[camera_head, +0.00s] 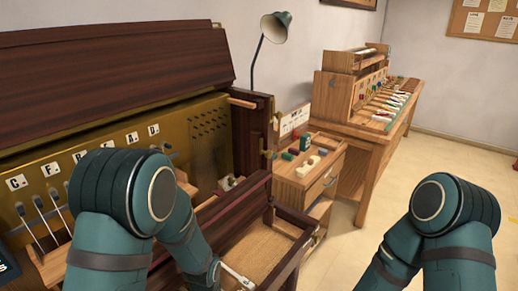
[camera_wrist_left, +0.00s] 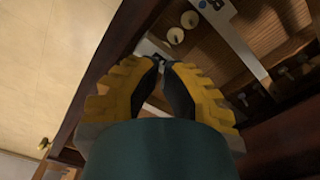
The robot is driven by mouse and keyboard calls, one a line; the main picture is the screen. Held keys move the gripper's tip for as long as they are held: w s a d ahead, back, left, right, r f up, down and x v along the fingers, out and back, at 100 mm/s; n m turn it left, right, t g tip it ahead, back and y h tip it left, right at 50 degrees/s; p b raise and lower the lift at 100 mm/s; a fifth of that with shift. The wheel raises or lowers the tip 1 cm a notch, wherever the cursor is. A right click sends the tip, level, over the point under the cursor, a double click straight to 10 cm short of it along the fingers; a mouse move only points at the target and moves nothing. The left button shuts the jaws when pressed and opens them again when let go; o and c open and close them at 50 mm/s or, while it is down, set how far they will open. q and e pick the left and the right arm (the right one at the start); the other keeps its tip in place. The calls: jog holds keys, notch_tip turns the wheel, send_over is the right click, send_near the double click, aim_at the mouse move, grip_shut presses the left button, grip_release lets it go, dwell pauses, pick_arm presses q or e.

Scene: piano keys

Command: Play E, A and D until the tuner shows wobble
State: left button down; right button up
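The piano case shows a gold panel (camera_head: 208,150) with white letter tiles, including C (camera_head: 16,182), F (camera_head: 51,169), A (camera_head: 132,138) and D (camera_head: 154,129). The E tile is not readable behind my left arm. Thin metal rods (camera_head: 42,222) stand below the tiles at the left. A dark panel (camera_head: 6,268) with pale lettering is cut off at the lower left edge; I see no readable tuner. In the left wrist view my left gripper (camera_wrist_left: 164,62) has yellow fingers with black pads, tips close together, beside metal parts. My right gripper is out of frame.
An open wooden compartment (camera_head: 262,240) lies at the piano's front right. A small cabinet (camera_head: 300,190) with small coloured items stands beside it. A wooden workbench (camera_head: 365,130) and a green lamp (camera_head: 276,27) are behind. The floor at right is clear beyond my right arm.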

pick_arm(q)
notch_tip(320, 180, up, 8)
jog(key=p, duration=0.5)
jog(key=shift+f, duration=0.25)
